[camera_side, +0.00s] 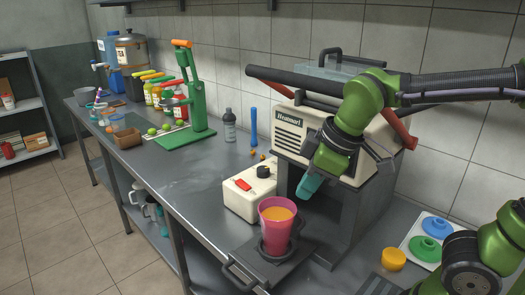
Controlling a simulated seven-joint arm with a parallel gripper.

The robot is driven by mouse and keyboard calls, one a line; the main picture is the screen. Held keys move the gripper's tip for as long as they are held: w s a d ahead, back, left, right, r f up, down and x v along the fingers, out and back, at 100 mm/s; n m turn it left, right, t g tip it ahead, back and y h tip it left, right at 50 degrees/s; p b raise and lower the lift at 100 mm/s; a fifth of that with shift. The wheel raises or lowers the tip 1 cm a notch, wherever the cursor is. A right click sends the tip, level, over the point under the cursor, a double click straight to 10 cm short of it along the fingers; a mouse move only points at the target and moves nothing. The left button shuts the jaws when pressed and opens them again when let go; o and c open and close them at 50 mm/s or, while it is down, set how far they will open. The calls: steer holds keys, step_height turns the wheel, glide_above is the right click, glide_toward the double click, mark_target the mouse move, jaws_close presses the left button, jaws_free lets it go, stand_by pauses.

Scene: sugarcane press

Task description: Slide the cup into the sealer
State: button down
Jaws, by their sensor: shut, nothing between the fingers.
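A pink cup (276,228) filled with orange juice stands upright in the dark sliding tray (245,268) that sticks out from the sealer (332,140). The sealer is a cream and grey box with a dark opening under its head, set on the metal counter. The cup is outside the opening, toward the front. My gripper (309,187), with teal fingertips, is shut and empty. It points downward in front of the sealer's opening, above and to the right of the cup, apart from it in the picture.
A white control box (249,193) with a red switch and black knob sits left of the cup. A green press (193,100), bottles and limes stand farther back left.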

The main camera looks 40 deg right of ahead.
mark_target(296, 240)
steer(key=w+a+f+n+g+h, duration=0.35)
steer(key=w+a+f+n, duration=0.45)
steer(key=n, duration=0.4)
steer(key=d+f, duration=0.1)
steer(key=f, duration=0.3)
steer(key=d+f+h, duration=0.1)
steer(key=f, duration=0.3)
steer(key=s+d+f+g+h, duration=0.1)
steer(key=f, duration=0.3)
steer(key=shift+f, duration=0.1)
steer(key=shift+d+f, duration=0.15)
steer(key=shift+f, duration=0.4)
steer(key=d, duration=1.2)
steer(key=shift+d, duration=0.2)
steer(key=shift+a+r, duration=0.1)
